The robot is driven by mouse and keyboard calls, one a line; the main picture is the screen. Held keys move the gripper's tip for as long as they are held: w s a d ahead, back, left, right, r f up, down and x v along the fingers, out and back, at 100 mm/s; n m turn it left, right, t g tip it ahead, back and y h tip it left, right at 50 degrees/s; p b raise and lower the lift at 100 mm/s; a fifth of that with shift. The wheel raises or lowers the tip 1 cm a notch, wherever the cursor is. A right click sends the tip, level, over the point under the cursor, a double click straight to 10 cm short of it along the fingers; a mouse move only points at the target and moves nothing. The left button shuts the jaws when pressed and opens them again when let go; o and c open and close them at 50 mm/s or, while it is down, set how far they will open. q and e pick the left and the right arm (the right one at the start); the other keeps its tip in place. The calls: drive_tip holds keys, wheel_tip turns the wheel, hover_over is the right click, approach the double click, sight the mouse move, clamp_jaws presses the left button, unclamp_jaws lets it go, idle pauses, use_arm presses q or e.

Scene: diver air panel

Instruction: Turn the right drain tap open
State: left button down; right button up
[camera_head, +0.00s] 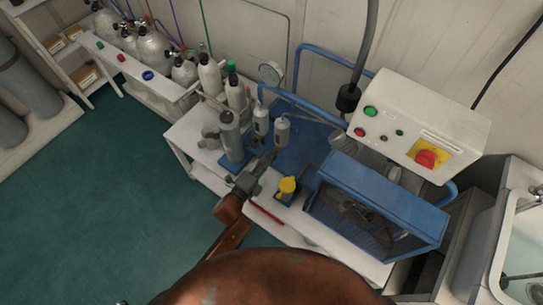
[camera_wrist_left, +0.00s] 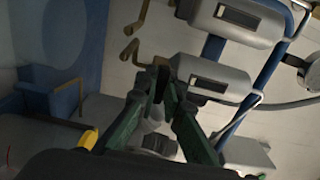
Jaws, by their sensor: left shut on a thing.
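Two grey filter bowls hang side by side on the panel, the left one (camera_head: 261,120) and the right one (camera_head: 282,131). In the left wrist view the right bowl (camera_wrist_left: 213,76) lies below the left bowl (camera_wrist_left: 238,22). Bent brass pieces (camera_wrist_left: 131,50) show beside their lower ends. My left gripper (camera_head: 268,157) reaches in under the bowls from the front. In the left wrist view its dark green fingers (camera_wrist_left: 160,84) are shut at the lower end of the right bowl, on what appears to be its drain tap. The fingers mostly hide that tap, so its angle cannot be told. My right gripper is not in view.
A grey cylinder (camera_head: 230,136) stands left of the gripper. A yellow-topped item (camera_head: 287,186) and a red rod (camera_head: 266,213) are at its right. A blue open-fronted box (camera_head: 385,199) and a white control box (camera_head: 420,124) stand farther right.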

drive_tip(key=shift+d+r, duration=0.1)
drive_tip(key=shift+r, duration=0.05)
use_arm(q)
drive_tip(key=shift+r+n+p, duration=0.1)
drive_tip(key=shift+n+p, duration=0.45)
drive_tip(key=shift+n, duration=0.05)
drive_tip(key=shift+n+p, duration=0.95)
drive_tip(key=shift+n, duration=0.15)
drive_tip(key=n+p, duration=0.3)
drive_tip(key=n, duration=0.2)
drive_tip(key=shift+p, duration=0.3)
drive_tip(key=n+p, duration=0.2)
drive_tip(key=n, duration=0.2)
drive_tip(key=shift+n, duration=0.4)
drive_tip(key=shift+f+n+p, duration=0.2)
drive_tip(key=shift+n+p, duration=0.4)
drive_tip(key=shift+n, duration=0.8)
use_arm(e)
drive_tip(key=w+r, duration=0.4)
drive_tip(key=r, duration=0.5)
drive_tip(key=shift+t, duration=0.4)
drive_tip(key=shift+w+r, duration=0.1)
use_arm(q)
drive_tip(key=shift+f, duration=0.1)
drive_tip(key=c, duration=2)
unclamp_jaws()
drive_tip(key=shift+c, duration=0.2)
